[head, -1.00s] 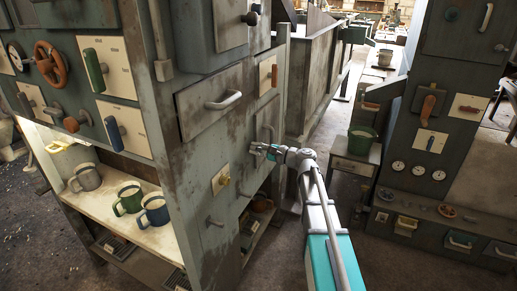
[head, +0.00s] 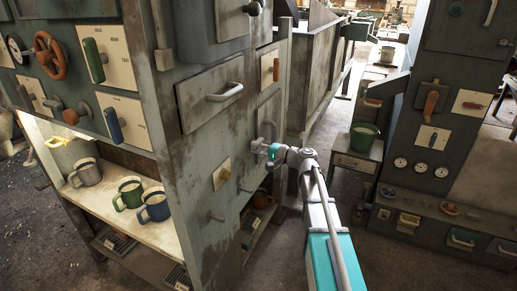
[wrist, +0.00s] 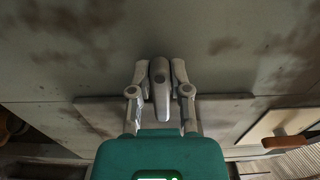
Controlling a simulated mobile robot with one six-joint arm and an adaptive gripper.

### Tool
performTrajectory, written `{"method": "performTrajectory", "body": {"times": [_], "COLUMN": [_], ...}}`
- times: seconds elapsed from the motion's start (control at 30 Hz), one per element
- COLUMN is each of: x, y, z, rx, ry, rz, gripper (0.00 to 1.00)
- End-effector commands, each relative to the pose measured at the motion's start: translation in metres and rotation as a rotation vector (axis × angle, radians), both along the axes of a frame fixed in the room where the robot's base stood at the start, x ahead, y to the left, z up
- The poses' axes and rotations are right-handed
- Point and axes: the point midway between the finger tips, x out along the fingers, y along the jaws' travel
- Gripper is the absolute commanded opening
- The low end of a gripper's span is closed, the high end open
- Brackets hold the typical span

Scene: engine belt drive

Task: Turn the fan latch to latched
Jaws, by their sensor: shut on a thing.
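A grey lever-like handle (wrist: 160,72) sticks out between my fingers in the wrist view. I take it for the fan latch, but no label on it can be read. My gripper (wrist: 160,88) has one finger on each side of it and is shut on it. In the head view, my gripper (head: 262,149) is at the side wall of the big grey-green cabinet (head: 200,140), by a small panel. The fingers and the arm's end hide much of the handle there, so its exact angle is hard to tell.
A drawer with a grey pull (head: 224,94) is above my gripper. An orange handle on a cream plate (head: 276,69) is above.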

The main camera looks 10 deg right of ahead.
Motion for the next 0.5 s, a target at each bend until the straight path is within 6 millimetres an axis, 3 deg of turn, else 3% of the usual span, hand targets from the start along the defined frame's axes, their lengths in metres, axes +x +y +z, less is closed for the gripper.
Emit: {"method": "performTrajectory", "body": {"times": [0.37,0.4,0.43,0.5], "x": [-0.0022,-0.0021,-0.0021,-0.0018], "y": [0.0033,0.0032,0.0029,0.0023], "z": [-0.0008,-0.0008,-0.0008,-0.0007], "rx": [-0.007,-0.006,-0.006,-0.005], "ry": [-0.004,-0.003,-0.003,-0.004], "rz": [0.01,0.009,0.009,0.007], "gripper": [0.0,0.32,0.37,0.39]}}
